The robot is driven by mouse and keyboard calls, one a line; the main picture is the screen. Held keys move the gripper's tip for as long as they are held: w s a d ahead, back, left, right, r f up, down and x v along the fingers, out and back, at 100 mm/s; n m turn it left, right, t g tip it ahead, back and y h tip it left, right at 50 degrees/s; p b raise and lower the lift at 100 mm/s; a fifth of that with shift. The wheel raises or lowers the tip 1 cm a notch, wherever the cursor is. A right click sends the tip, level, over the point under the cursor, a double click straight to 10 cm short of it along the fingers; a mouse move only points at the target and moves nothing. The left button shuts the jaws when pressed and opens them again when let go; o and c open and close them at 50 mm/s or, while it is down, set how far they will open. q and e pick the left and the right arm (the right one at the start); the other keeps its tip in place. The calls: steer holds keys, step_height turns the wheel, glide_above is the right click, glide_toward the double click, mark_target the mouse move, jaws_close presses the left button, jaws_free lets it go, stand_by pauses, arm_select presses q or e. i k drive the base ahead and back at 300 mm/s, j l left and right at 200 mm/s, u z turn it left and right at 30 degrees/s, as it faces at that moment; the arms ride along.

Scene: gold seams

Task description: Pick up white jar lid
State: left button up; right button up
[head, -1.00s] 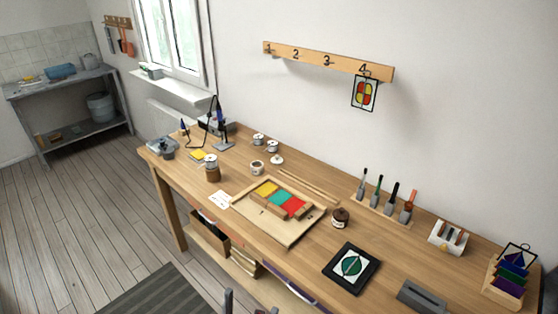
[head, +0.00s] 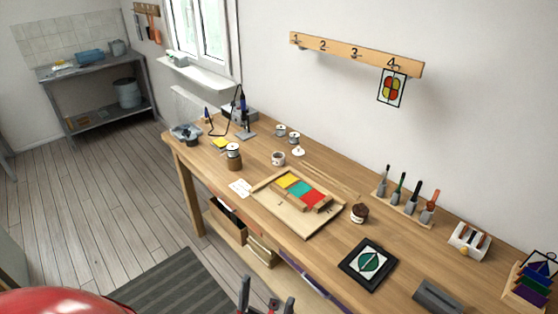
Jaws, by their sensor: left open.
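The white jar lid (head: 298,152) lies on the workbench (head: 335,180), towards its back, looking like a small white disc with a knob. A small whitish cup or jar (head: 278,158) stands just to its left and nearer. My left gripper (head: 267,294) shows at the bottom edge, in front of the bench. It is open with nothing between its fingers, and it is well apart from the lid. My right gripper is not in view.
A wooden tray (head: 288,222) with coloured glass pieces lies between the lid and the bench's front edge. A brown jar (head: 360,213) stands right of it. A brown jar with a pale top (head: 234,158) and a soldering stand (head: 245,132) are to the left.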

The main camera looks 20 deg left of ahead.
mark_target(298, 152)
steer(key=i+j, duration=0.15)
steer(key=j, duration=0.25)
steer(key=i+j, duration=0.15)
steer(key=j, duration=0.25)
steer(key=i+j+z, duration=0.1)
steer(key=j, duration=0.35)
